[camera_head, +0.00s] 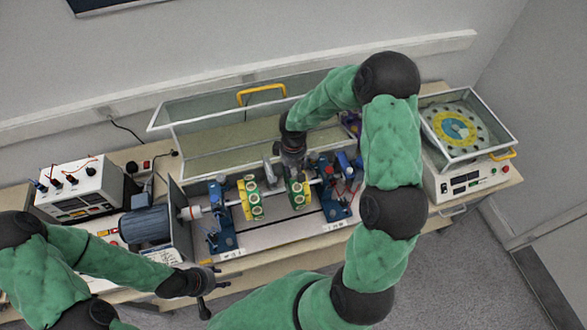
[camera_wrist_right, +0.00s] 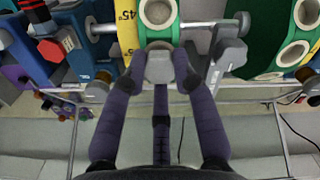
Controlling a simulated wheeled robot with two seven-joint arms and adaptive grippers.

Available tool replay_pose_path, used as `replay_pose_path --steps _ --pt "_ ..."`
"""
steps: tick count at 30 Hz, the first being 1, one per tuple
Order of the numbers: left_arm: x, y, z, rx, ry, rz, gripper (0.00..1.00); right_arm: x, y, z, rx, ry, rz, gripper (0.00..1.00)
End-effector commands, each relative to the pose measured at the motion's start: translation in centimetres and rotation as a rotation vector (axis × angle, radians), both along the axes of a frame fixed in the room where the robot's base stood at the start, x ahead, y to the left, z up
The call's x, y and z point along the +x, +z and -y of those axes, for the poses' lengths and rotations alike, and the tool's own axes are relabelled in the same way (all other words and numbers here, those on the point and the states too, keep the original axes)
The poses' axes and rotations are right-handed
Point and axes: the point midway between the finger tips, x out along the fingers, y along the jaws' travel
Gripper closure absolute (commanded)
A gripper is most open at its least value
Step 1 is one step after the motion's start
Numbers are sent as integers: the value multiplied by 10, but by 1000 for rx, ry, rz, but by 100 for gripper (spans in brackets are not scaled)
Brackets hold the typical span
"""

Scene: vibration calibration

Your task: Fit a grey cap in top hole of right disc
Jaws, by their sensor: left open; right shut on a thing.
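The right disc (camera_head: 299,190) is green and yellow with pale round holes, on the shaft of the bench rig. It also shows in the right wrist view (camera_wrist_right: 133,32) at the top middle, with one open pale-rimmed hole facing the camera. My right gripper (camera_wrist_right: 159,62) is shut on a grey cap (camera_wrist_right: 160,69) at the disc's rim, near that hole. I cannot tell whether the cap touches the disc or sits in a hole. In the head view the right gripper is above the right disc and the cap is hidden. My left gripper (camera_head: 210,288) is open and empty, low at the bench front.
The left disc (camera_head: 250,198) stands on the same shaft, between blue bearing stands (camera_head: 219,217). A motor (camera_head: 146,225) is at the left. The clear guard (camera_head: 222,145) stands open behind. A glass-covered balance device (camera_head: 466,132) is at the right.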

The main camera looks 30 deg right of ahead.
Motion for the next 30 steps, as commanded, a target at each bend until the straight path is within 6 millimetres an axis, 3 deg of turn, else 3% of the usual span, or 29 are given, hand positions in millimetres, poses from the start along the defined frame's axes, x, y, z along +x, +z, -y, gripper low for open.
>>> replay_pose_path --steps 25,28,30 --pt "0 -10 0 0 0 0 53 0 -11 0 0 0 0 80" --pt "0 -10 0 0 0 0 53 0 -10 0 0 0 0 49" --pt "0 -10 0 0 0 0 53 0 -10 0 0 0 0 44"
